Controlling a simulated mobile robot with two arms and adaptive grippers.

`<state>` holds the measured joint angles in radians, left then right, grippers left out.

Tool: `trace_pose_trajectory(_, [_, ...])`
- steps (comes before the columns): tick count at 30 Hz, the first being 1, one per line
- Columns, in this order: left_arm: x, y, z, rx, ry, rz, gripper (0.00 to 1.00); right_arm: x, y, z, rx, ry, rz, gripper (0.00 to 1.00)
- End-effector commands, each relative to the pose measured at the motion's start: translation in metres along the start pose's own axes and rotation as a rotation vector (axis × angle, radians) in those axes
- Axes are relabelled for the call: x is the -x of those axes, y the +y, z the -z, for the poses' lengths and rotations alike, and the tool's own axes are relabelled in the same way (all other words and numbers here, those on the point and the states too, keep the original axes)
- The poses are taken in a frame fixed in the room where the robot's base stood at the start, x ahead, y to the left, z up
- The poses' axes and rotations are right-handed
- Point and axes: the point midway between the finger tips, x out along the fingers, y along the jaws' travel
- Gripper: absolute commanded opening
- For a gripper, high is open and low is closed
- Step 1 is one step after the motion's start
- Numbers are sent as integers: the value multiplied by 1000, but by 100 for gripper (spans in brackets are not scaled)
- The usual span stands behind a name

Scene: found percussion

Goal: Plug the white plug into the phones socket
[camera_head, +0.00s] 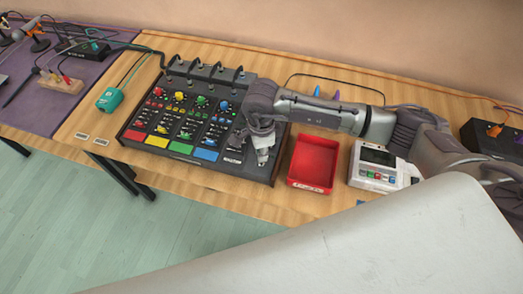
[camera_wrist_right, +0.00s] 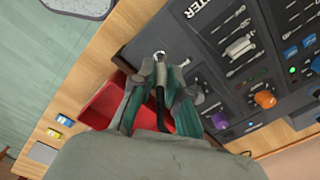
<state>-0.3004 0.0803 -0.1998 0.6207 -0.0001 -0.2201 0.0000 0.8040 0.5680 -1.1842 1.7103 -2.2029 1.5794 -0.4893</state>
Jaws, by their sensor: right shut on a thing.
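My right gripper (camera_head: 263,155) is over the front right corner of the black mixer (camera_head: 200,161). In the wrist view its fingers (camera_wrist_right: 160,70) are shut on a small plug (camera_wrist_right: 160,56), of which only a pale metallic tip shows. A dark cable (camera_wrist_right: 160,98) runs back between the fingers. The tip is over the mixer's dark panel (camera_wrist_right: 160,35), close to its edge. I cannot tell whether it touches the panel. The phones socket cannot be made out. My left gripper is not in view.
A red tray (camera_head: 314,162) stands just right of the mixer, and a white device (camera_head: 373,170) beyond it. A teal box (camera_head: 110,99) lies left of the mixer. Purple (camera_wrist_right: 220,121) and orange (camera_wrist_right: 265,99) knobs rise near the fingers. Several cables cross the table's back.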

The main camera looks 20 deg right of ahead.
Motion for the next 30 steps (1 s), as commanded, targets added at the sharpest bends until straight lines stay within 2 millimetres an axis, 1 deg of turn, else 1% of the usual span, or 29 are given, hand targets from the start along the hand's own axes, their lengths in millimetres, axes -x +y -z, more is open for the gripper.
trace_pose_trajectory(14, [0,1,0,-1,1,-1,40,0,0,0,-1,0,0,0])
trace_pose_trajectory(23, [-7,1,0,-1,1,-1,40,0,-1,0,0,-1,1,0])
trace_pose_trajectory(30, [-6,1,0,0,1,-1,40,0,0,0,-1,-1,0,0])
